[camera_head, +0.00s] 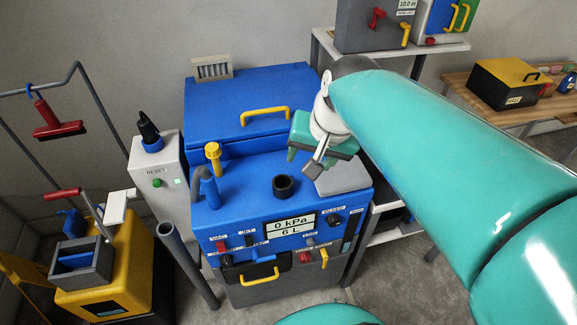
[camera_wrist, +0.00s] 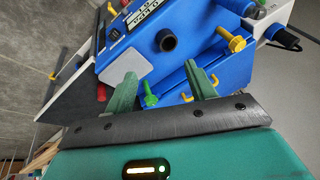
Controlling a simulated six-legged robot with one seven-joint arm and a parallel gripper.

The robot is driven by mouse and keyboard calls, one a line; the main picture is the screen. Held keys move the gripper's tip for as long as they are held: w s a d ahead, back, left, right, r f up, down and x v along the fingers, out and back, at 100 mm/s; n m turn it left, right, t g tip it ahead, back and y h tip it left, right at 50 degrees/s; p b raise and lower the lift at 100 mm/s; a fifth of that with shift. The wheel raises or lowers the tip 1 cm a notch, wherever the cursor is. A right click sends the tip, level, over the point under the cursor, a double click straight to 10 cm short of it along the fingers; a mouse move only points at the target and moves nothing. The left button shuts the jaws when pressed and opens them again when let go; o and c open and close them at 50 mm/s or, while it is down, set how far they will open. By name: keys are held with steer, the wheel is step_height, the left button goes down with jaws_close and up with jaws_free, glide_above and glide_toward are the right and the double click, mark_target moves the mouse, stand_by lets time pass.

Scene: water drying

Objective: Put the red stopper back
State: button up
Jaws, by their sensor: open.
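I cannot single out the red stopper for certain. A small red part (camera_head: 304,258) sits low on the front panel of the blue machine (camera_head: 240,195); a red piece also shows in the wrist view (camera_wrist: 101,93). A dark round open socket (camera_head: 284,186) stands on the machine's top, and it also shows in the wrist view (camera_wrist: 167,40). My gripper (camera_head: 308,160) is above the machine's top, behind and right of the socket. In the wrist view its fingers (camera_wrist: 160,72) are apart, with nothing held; a green knob (camera_wrist: 150,99) shows beyond them.
The blue lid (camera_head: 240,110) is behind. A grey cabinet (camera_head: 157,165), yellow bucket (camera_head: 105,275) and upright grey pipe (camera_head: 185,262) stand left. A shelf (camera_head: 326,42) stands behind right.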

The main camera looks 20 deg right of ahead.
steer(key=s+a+f+n+t, duration=0.1)
steer(key=s+a+n, duration=0.3)
steer(key=s+n, duration=0.1)
steer(key=shift+s+a+f+n+h, duration=0.15)
steer(key=shift+s+a+n+h, duration=0.25)
steer(key=shift+s, duration=0.25)
stand_by(0.5)
